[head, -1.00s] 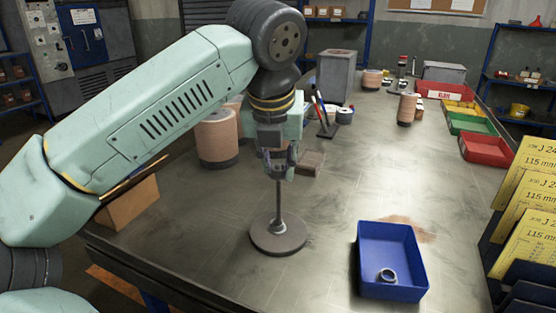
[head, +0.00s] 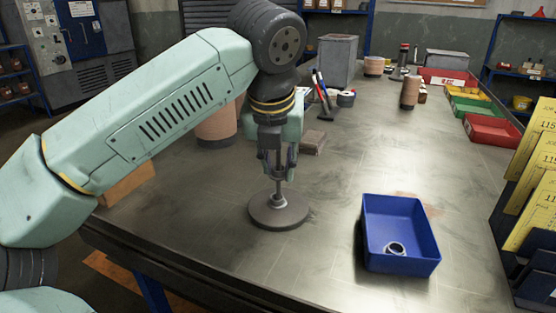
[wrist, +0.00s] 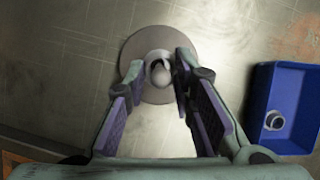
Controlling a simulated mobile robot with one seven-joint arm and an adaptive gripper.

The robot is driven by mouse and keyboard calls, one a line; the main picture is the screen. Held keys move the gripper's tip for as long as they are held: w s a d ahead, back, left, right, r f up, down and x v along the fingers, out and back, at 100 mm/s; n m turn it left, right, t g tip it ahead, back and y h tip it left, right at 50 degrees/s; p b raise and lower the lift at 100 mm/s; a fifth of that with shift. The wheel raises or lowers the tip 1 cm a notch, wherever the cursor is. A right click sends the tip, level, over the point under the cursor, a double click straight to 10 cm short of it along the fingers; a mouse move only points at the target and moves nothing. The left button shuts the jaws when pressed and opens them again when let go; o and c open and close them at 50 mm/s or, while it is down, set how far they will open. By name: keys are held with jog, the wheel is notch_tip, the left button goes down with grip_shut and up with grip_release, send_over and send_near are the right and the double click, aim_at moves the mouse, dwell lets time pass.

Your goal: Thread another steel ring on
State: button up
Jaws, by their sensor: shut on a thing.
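A grey round base (head: 280,211) carries an upright thin rod (head: 279,187) on the bench. A small pale collar or ring sits around the rod's foot. My gripper (head: 279,172) points straight down over the rod, its fingers around the rod's upper part. In the wrist view a steel ring (wrist: 150,58) shows between my fingertips (wrist: 159,69), with the rounded rod tip (wrist: 160,76) apparently inside it. The ring is mostly hidden by my fingers in the head view. Another steel ring (head: 396,248) lies in the blue bin (head: 432,264), also in the wrist view (wrist: 274,121).
Yellow job cards (head: 530,165) stand at the right edge. Red (head: 493,130), green and yellow trays line the back right. A copper-coloured roll (head: 216,127) and a brown block (head: 313,142) are behind my arm. The bench between base and bin is clear.

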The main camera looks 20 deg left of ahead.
aim_at(277, 179)
jog(key=shift+f+b, duration=2.1)
jog(key=shift+f, duration=0.5)
jog(key=o, duration=0.9)
jog(key=shift+s+r, duration=0.2)
jog(key=shift+r, duration=0.3)
jog(key=s+r, duration=0.1)
jog(key=r, duration=0.1)
jog(key=s+r, duration=0.1)
jog(key=shift+s+d+r, duration=0.3)
jog(key=shift+s+r, duration=0.05)
jog(key=s, duration=0.3)
jog(key=s+d, duration=0.1)
jog(key=s, duration=0.3)
jog(key=s+d, duration=0.1)
jog(key=s, duration=0.2)
jog(key=shift+s+d, duration=0.15)
jog(key=shift+s, duration=0.15)
